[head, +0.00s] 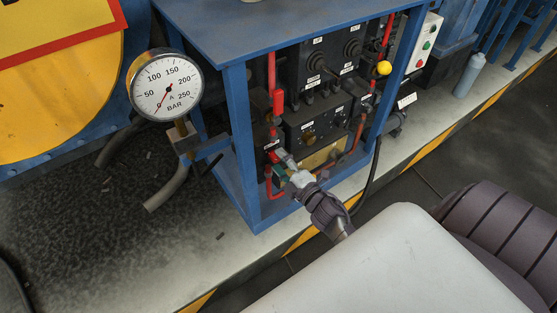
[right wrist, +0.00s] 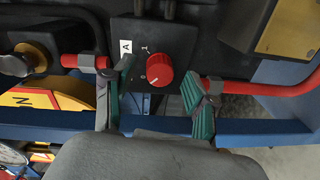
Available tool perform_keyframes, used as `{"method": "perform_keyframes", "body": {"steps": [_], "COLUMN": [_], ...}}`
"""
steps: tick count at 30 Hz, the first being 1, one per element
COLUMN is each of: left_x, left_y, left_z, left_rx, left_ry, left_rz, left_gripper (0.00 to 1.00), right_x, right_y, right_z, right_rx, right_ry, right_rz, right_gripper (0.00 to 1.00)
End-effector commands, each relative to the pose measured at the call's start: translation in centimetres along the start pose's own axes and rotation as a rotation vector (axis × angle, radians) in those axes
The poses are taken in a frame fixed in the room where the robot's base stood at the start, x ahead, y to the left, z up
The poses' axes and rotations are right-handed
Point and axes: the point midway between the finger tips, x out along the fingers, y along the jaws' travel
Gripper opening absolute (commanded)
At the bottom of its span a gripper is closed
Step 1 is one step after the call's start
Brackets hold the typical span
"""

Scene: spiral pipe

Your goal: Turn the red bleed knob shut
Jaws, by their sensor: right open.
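The red bleed knob (right wrist: 157,65) is a round knob with a white mark line, on a dark block beside a white label "A" in the right wrist view. My right gripper (right wrist: 158,92) is open, with one green-padded finger on each side of the knob. Gaps show between both fingers and the knob, so it is not gripped. In the head view my right gripper (head: 284,169) reaches into the lower front of the blue frame, and I cannot make out the knob clearly there. My left gripper is not in view.
A blue steel frame (head: 240,150) surrounds black control panels (head: 322,67) and red pipes. Red pipe (right wrist: 270,88) runs close by the fingers. A pressure gauge (head: 166,88) at the left has its needle near 0.

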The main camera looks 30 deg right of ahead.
Motion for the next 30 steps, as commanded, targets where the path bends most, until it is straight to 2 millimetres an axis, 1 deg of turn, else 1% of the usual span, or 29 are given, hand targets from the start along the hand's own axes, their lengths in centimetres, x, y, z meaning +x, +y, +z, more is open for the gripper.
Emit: {"method": "perform_keyframes", "body": {"steps": [1,9,12,15,18,21,30], "left_x": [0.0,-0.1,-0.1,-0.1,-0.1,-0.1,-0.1], "left_y": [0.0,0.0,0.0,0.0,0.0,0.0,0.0], "left_z": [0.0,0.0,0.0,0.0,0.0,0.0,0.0], "left_rx": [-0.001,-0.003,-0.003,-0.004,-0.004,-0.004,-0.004], "left_ry": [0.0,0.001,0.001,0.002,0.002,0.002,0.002], "left_rz": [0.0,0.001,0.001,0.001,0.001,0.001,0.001], "left_gripper": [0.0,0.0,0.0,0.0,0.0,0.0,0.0], "right_x": [-1.0,-6.8,-8.6,-9.8,-10.5,-10.8,-10.8], "right_y": [-0.1,-0.1,-0.1,-0.1,-0.1,-0.1,-0.1], "right_z": [0.0,0.0,0.0,0.0,0.0,0.0,0.0], "right_rx": [0.001,0.001,0.0,0.0,0.0,0.0,0.0], "right_ry": [-0.001,-0.001,-0.002,-0.001,0.0,0.0,0.0], "right_rz": [-0.003,-0.004,-0.003,-0.003,-0.002,-0.001,-0.001], "right_gripper": [0.57,0.57,0.57,0.57,0.57,0.57,0.57]}}
